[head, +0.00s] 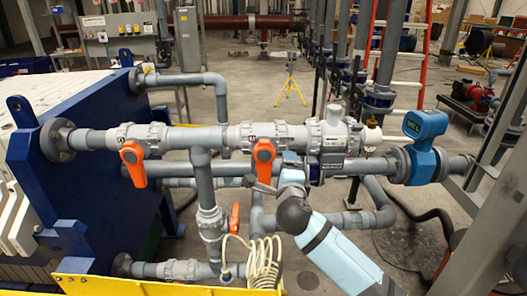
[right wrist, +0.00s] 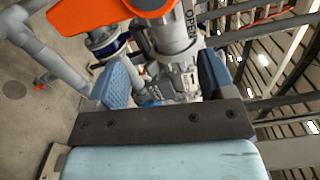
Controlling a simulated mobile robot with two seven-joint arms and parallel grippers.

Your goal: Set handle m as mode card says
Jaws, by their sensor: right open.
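Three orange valve handles show in the head view on grey pipes: a left one (head: 133,163), a middle one (head: 263,160) and a lower one (head: 234,218). I cannot read which is handle m. The two upper handles hang down from the horizontal pipe. My right gripper (head: 287,170) is just right of the middle handle. In the right wrist view my right gripper (right wrist: 165,75) has its blue fingers apart, with nothing clearly held between them. An orange handle (right wrist: 95,14) lies above the fingers, beside a grey valve body (right wrist: 178,40) marked "OPEN". No readable mode card shows. My left gripper is not in view.
A blue flow meter (head: 424,145) stands on the pipe at right. A coiled cream hose (head: 264,264) hangs below. The blue filter press (head: 85,170) fills the left, with a yellow beam (head: 150,287) at the bottom. Grey pipes crowd around the right gripper.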

